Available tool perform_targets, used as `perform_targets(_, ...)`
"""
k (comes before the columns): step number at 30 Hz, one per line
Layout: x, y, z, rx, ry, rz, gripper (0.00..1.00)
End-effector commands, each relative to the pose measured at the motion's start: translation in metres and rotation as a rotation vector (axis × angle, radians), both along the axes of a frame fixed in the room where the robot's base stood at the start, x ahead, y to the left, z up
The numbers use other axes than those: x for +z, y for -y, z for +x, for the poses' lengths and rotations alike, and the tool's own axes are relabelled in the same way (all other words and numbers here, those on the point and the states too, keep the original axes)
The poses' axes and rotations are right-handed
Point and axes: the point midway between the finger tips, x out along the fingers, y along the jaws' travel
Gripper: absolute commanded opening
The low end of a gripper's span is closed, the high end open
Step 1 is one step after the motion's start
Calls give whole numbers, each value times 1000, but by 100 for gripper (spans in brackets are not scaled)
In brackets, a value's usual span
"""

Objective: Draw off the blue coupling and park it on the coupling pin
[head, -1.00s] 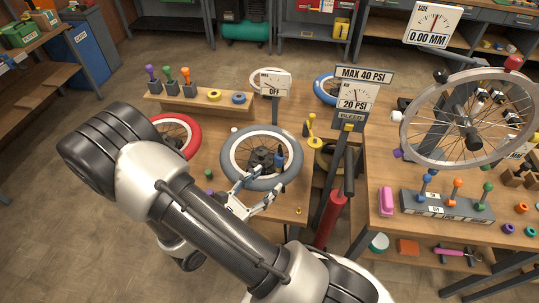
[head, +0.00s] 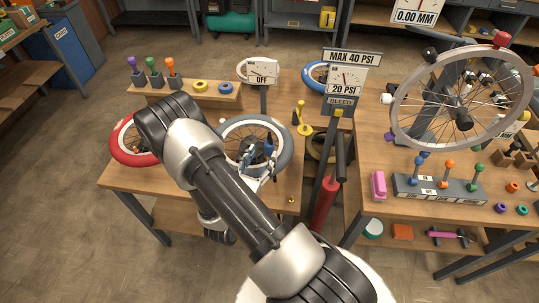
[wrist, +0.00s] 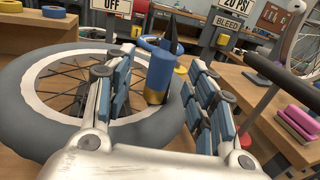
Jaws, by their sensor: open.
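The blue coupling (wrist: 160,72), a blue cylinder with a brass lower end, stands upright by the grey-tyred wheel (wrist: 40,115). In the wrist view it appears between the two fingers of my gripper (wrist: 161,62), with visible space on both sides. My gripper is open and empty. In the head view my gripper (head: 259,168) is over the near side of the wheel, close to the coupling (head: 271,147), which is partly hidden. A yellow post on a round base (head: 303,120) stands to the right of the wheel; I cannot tell whether it is the coupling pin.
A red wheel (head: 128,148) lies left, partly behind my arm. A wooden rack (head: 215,100) holds coloured handles and rings at the back. A gauge post (head: 342,90) and red pump (head: 324,205) stand right. The right bench carries a pink block (head: 378,185) and a truing wheel.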

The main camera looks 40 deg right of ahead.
Motion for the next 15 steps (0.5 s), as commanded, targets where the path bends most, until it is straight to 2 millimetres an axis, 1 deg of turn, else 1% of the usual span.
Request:
perform_targets(1,-1,6,2,-3,1,0,51)
perform_targets(5,0,12,5,-1,1,0,51)
perform_targets(7,-1,18,7,-2,2,-1,51)
perform_targets(12,-6,44,14,-5,2,-2,51)
perform_targets(15,-5,54,21,-3,2,0,51)
